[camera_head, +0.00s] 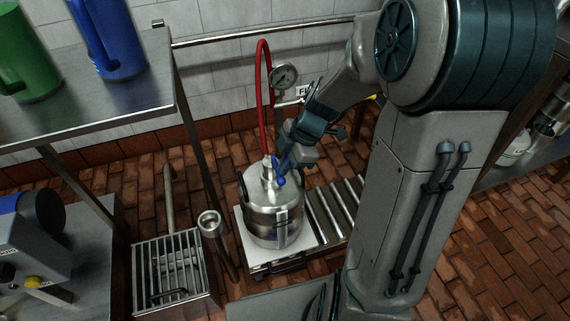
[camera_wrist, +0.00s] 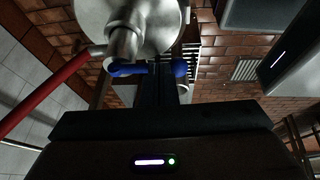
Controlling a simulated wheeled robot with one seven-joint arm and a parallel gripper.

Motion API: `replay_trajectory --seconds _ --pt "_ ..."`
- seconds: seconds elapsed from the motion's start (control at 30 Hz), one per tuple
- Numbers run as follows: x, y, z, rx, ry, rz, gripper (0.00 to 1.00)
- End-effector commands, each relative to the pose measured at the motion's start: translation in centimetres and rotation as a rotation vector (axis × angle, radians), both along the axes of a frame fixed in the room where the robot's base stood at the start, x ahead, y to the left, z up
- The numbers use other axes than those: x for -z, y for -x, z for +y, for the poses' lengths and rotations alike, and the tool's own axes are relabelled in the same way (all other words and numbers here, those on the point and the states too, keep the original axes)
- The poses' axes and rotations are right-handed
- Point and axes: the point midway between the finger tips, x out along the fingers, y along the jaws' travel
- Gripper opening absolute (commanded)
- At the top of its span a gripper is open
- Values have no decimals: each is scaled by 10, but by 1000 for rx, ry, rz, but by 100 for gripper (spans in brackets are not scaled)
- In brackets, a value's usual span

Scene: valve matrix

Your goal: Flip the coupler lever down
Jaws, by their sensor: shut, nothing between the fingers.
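A silver keg (camera_head: 273,218) stands upright on a pale platform, and its round top (camera_wrist: 165,22) shows in the wrist view. A metal coupler (camera_head: 267,171) sits on the keg's top; it also shows in the wrist view (camera_wrist: 124,46). The coupler has a blue lever (camera_head: 280,181), whose blue parts (camera_wrist: 128,70) show in the wrist view on both sides of the fingers. My gripper (camera_head: 285,160) is shut and empty beside the coupler, very near the lever. Its dark fingers (camera_wrist: 166,78) partly cover the lever, and I cannot tell whether they touch it.
A red hose (camera_head: 261,90) rises from the coupler and loops near a pressure gauge (camera_head: 284,76). A roller conveyor (camera_head: 336,208) lies right of the keg. A floor grate (camera_head: 172,266) and a metal post (camera_head: 211,228) are on the left. A steel shelf (camera_head: 90,100) holds green and blue containers.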

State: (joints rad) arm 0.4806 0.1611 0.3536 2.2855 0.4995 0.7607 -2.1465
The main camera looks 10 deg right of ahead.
Motion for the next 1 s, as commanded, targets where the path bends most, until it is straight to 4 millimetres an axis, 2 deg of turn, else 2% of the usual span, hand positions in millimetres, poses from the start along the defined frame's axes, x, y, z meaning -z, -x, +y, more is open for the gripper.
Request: replay_trajectory --seconds 0.5,0.83,1.0 --pt "-7 -14 1 0 0 0 0" --pt "-8 -15 1 1 0 -1 0" --pt "-22 -15 -1 0 1 -2 0"
